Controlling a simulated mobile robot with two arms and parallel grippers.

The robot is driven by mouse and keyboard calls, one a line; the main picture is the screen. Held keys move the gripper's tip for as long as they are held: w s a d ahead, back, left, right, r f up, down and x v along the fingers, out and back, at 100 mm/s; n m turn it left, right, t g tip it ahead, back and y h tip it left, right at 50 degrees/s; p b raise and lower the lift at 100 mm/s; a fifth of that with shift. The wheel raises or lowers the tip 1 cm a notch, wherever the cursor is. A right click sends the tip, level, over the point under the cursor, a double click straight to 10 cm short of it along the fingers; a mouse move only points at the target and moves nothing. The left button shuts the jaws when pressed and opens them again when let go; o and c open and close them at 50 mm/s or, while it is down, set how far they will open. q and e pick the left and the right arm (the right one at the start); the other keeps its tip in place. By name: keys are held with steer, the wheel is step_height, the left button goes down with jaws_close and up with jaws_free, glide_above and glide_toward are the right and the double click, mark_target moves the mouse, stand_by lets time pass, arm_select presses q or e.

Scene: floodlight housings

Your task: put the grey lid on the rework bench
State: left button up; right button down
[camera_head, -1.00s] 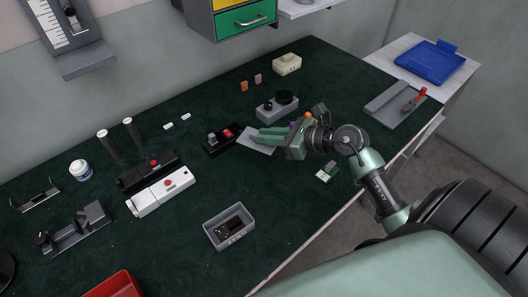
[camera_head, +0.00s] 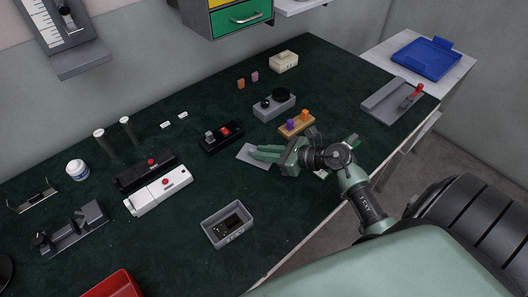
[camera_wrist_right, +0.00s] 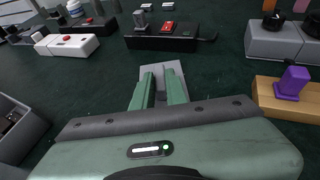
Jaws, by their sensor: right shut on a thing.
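The grey lid (camera_head: 246,154) is a thin flat plate, held low over the dark green table, partly hidden by the fingers. My right gripper (camera_head: 264,152) is shut on its near edge. In the right wrist view the lid (camera_wrist_right: 171,67) shows between and beyond the two green fingers (camera_wrist_right: 160,84). I cannot tell whether the lid touches the tabletop. A grey open housing (camera_head: 236,240) with dark parts inside sits nearer the front. A white side table (camera_head: 388,50) stands at the back right; I cannot tell whether it is the rework bench. My left gripper is out of view.
A black box with a red switch (camera_head: 222,137) lies just beyond the lid. A wooden block with purple and orange pegs (camera_head: 297,125) and a grey knobbed device (camera_head: 275,106) stand beyond my right gripper. A blue tray (camera_head: 427,58) occupies the white table. Bare green surface lies left of the housing.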

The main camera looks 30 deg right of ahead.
steer(key=c, duration=1.4)
jaws_free()
steer(key=shift+c, duration=0.2)
steer(key=shift+r+p, duration=0.25)
steer(key=shift+p, duration=0.1)
steer(key=b+v, duration=0.2)
steer(key=v, duration=0.8)
steer(key=shift+s+d+b, duration=0.15)
steer(key=shift+s+b, duration=0.2)
steer(key=shift+s, duration=0.05)
steer(key=shift+s+d+r, duration=0.25)
steer(key=shift+s+r, duration=0.05)
steer(key=shift+s, duration=0.15)
